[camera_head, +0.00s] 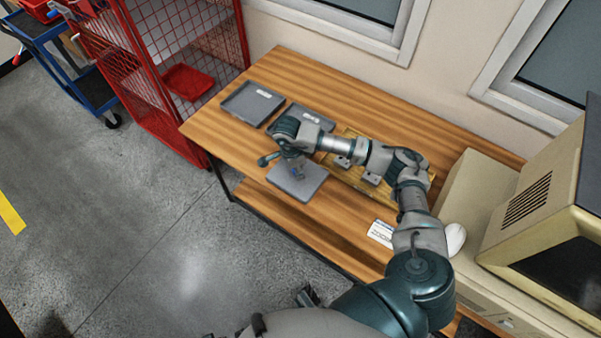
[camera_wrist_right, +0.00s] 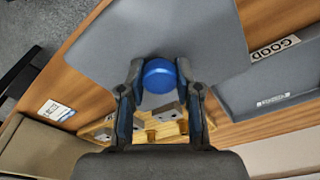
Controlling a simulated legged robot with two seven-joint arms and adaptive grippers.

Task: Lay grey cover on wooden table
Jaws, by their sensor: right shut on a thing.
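The grey cover (camera_head: 292,189) is a flat square plate with a round blue knob (camera_wrist_right: 159,75) on top. My right gripper (camera_wrist_right: 158,82) is shut on the knob, with one finger on each side. In the head view, my right gripper (camera_head: 296,168) and the cover are at the front part of the wooden table (camera_head: 225,126). I cannot tell whether the cover touches the table. In the wrist view, the cover (camera_wrist_right: 190,30) fills the upper middle. My left gripper cannot be made out.
Two shallow grey trays (camera_head: 252,103) lie at the back left of the table. One tray (camera_wrist_right: 270,90) is beside a GOOD label. A wooden fixture (camera_head: 348,180) with metal blocks lies behind my gripper. A beige monitor (camera_head: 535,215) stands right, a red mesh cage (camera_head: 160,80) left.

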